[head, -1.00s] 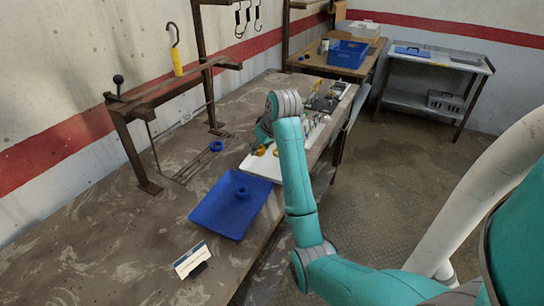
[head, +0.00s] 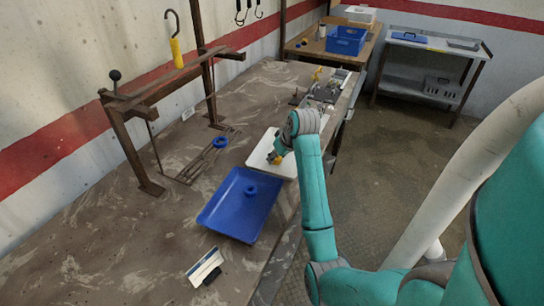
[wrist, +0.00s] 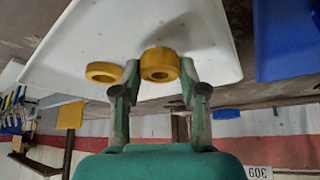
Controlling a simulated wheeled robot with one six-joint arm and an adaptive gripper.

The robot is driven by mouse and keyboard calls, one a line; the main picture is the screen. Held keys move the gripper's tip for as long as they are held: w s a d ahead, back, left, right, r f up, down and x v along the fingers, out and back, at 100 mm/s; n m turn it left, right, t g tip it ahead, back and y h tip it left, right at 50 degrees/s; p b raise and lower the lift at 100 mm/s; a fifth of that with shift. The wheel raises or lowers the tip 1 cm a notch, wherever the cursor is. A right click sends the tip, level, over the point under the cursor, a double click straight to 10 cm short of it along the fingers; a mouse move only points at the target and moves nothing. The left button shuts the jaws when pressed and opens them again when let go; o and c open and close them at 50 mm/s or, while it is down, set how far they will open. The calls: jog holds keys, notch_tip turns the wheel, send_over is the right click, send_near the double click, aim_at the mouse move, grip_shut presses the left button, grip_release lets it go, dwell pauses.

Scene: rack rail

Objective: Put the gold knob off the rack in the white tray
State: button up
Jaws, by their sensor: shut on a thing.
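The white tray (head: 258,160) lies on the bench behind the blue tray, and it fills much of the wrist view (wrist: 75,40). My gripper (wrist: 160,72) is over the tray and shut on a gold knob (wrist: 161,64), a round ring-like piece between its fingertips. Whether this knob touches the tray I cannot tell. A second gold ring (wrist: 103,72) is at the tray, just left of the fingers in the wrist view. In the head view, my wrist partly hides the gold pieces. The brown rack (head: 150,95) stands on the left, with a black knob (head: 115,76) on its near end.
A blue tray (head: 225,215) holding a blue ring (head: 250,190) lies in front of the white tray. Another blue ring (head: 220,142) is near the rack's foot. A yellow-handled hook (head: 176,50) hangs above the rack. A white card (head: 204,267) stands at the front. Metal parts (head: 322,92) lie behind.

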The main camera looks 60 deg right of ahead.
jog(key=shift+f, duration=0.65)
jog(key=o, duration=1.2)
jog(key=shift+f, duration=0.1)
jog(key=shift+c, duration=0.2)
